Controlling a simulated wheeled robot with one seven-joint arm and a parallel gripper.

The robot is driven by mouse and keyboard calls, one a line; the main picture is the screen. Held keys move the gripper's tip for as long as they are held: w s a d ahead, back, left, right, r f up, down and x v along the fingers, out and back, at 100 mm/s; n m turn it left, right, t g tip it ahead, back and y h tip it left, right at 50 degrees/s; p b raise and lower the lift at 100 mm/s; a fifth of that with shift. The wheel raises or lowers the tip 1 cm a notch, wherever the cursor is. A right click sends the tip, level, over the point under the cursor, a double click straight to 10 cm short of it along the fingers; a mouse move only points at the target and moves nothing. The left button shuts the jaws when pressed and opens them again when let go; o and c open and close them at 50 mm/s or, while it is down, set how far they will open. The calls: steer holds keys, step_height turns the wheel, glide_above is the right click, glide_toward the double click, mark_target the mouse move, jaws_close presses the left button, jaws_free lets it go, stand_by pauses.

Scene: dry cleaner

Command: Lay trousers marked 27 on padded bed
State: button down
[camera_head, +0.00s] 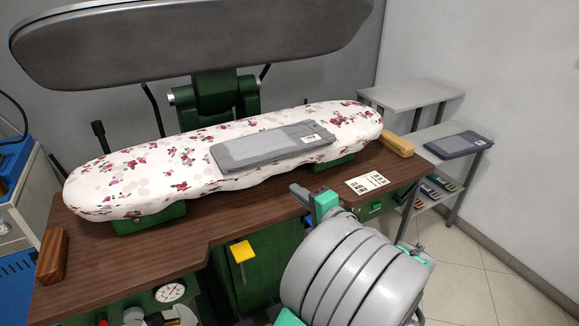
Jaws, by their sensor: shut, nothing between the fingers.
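Grey folded trousers (265,148) lie flat along the middle of the flowered padded bed (115,177). A small white tag (311,138) is on their right end; its number is too small to read. My gripper (307,197) is in front of the bed, near the table's front edge, apart from the trousers. It is shut and empty, and partly hidden by my own arm. Another folded pair, dark blue with a small pale tag (479,142), lies on the side stand at the right; that number is also unreadable.
The dark upper press plate (190,40) is raised above the bed. A wooden block (396,145) and a printed card (367,183) lie on the brown table (170,262). A brown block (52,255) is at its left end. A grey stand (412,93) is at right.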

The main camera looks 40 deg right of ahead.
mark_target(284, 155)
steer(key=s+d+r+m+h, duration=0.2)
steer(key=s+d, duration=0.1)
steer(key=shift+t, duration=0.5)
steer(key=x, duration=0.6)
steer(key=p+x, duration=0.1)
steer(key=x, duration=0.6)
steer(key=shift+f+p, duration=0.25)
steer(key=shift+p, duration=0.05)
steer(key=shift+w+d, duration=0.1)
steer(key=shift+w, duration=0.3)
steer(key=shift+x, duration=0.9)
steer(key=b+v, duration=0.1)
steer(key=v, duration=1.3)
steer(key=shift+b, duration=0.3)
steer(key=shift+s, duration=0.1)
